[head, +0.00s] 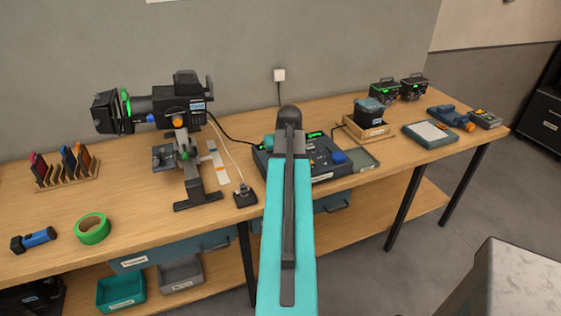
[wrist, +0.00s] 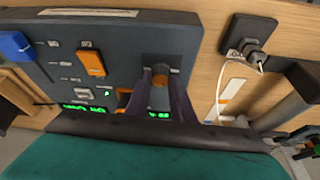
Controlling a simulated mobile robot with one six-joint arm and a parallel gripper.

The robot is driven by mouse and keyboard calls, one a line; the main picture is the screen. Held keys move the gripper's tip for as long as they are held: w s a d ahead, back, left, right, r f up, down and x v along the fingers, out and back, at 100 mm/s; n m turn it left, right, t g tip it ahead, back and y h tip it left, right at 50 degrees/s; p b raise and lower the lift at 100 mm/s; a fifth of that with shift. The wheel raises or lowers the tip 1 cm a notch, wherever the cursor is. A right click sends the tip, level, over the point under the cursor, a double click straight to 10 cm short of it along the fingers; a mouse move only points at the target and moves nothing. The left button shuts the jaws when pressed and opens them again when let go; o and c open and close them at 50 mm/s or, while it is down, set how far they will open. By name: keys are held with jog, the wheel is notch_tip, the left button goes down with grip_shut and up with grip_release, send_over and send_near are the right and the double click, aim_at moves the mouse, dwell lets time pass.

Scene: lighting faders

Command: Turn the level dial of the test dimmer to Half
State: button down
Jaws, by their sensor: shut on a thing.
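The test dimmer is a dark grey console (head: 325,168) on the bench, partly hidden behind my arm in the head view. Its panel (wrist: 120,50) fills much of the wrist view. The dial's pointer and scale are hidden or too small to read. My arm hides the gripper and the dial in the head view.
An orange switch (wrist: 91,63) and a blue control (wrist: 14,44) are on the same panel. A black plug box (wrist: 247,40) with a white cable lies beside it. A stage lantern (head: 180,105) stands left of the console, and a wooden tray (head: 368,130) sits right of it.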

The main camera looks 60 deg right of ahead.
jog(key=m+g+h, duration=0.1)
jog(key=m, duration=0.3)
jog(key=shift+w+a, duration=0.1)
jog(key=shift+w, duration=0.05)
jog(key=shift+m+g+b, duration=0.3)
jog(key=shift+m+g, duration=0.5)
jog(key=shift+m, duration=1)
jog(key=c, duration=1.5)
grip_release()
jog(key=shift+c, duration=0.2)
jog(key=shift+a+r, duration=0.1)
jog(key=shift+r, duration=0.05)
jog(key=w+b+v, duration=0.1)
jog(key=b+v, duration=0.1)
jog(key=v, duration=1.1)
jog(key=shift+s+a+b, duration=0.35)
jog(key=shift+s+b, duration=0.05)
jog(key=shift+r, duration=0.1)
